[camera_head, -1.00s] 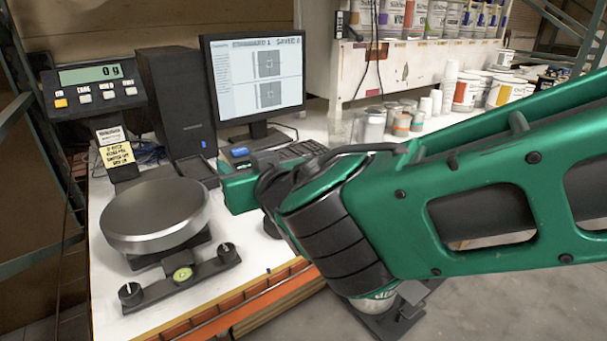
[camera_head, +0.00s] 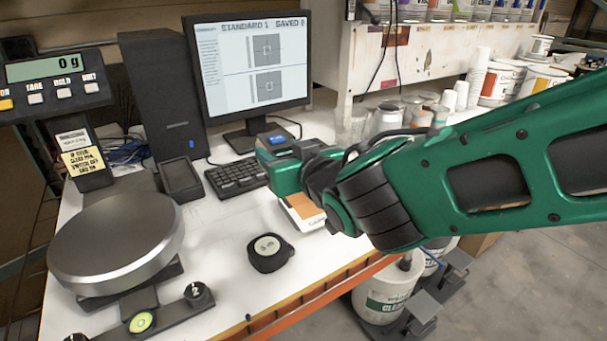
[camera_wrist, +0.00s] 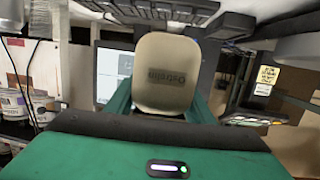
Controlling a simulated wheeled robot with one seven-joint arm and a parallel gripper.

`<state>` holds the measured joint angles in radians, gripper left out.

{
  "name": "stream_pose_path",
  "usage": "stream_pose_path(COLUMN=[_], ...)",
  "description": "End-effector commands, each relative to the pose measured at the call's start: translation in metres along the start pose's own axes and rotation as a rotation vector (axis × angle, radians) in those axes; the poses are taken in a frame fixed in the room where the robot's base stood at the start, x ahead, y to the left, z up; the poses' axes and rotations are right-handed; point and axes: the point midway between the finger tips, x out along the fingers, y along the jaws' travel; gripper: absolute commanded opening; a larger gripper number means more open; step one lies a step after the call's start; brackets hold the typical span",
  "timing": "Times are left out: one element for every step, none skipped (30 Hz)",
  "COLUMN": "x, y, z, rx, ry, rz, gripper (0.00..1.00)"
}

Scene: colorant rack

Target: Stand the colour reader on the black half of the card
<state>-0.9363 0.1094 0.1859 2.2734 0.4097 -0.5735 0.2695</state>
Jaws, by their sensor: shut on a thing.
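The colour reader (camera_wrist: 165,72) is a pale beige block with a rounded end and dark lettering, held between the green fingers in the wrist view. In the head view the colour reader shows as a blue screen and dark top (camera_head: 277,140) at the left end of my arm. My gripper (camera_head: 288,166) is shut on it, above the bench. A white-edged piece with an orange patch (camera_head: 303,207) lies just below my gripper; it may be the card. My arm hides part of it, and I see no black half.
A round metal scale pan (camera_head: 118,240) stands to the left, a keyboard (camera_head: 236,178) and monitor (camera_head: 250,68) behind. Cups and tins stand at the back right. The bench's orange front edge (camera_head: 325,292) is near.

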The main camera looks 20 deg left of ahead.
Motion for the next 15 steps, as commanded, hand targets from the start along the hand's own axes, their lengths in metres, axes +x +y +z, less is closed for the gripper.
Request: stream_pose_path(x=[0.004, 0.006, 0.009, 0.011, 0.013, 0.015, 0.017, 0.018, 0.02, 0.021, 0.021, 0.022, 0.022, 0.023, 0.023], y=[0.011, 0.017, 0.023, 0.029, 0.033, 0.038, 0.043, 0.046, 0.049, 0.051, 0.053, 0.055, 0.056, 0.057, 0.057], z=[0.005, 0.008, 0.012, 0.015, 0.017, 0.02, 0.022, 0.024, 0.026, 0.027, 0.028, 0.029, 0.029, 0.03, 0.033], rx=[0.002, 0.002, 0.002, 0.002, 0.001, 0.003, 0.001, 0.002, 0.002, 0.001, 0.001, 0.001, 0.002, 0.002, 0.002], ry=[0.001, 0.001, 0.0, 0.0, 0.002, 0.002, 0.002, 0.002, 0.002, 0.002, 0.003, 0.004, 0.005, 0.005, 0.004], rz=[0.005, 0.005, 0.004, 0.005, 0.004, 0.003, 0.004, 0.003, 0.002, 0.001, 0.001, 0.002, 0.001, 0.001, 0.0], gripper=[0.05, 0.05, 0.05, 0.05, 0.05, 0.05, 0.05, 0.05, 0.05, 0.05, 0.05, 0.05, 0.05, 0.05, 0.05])
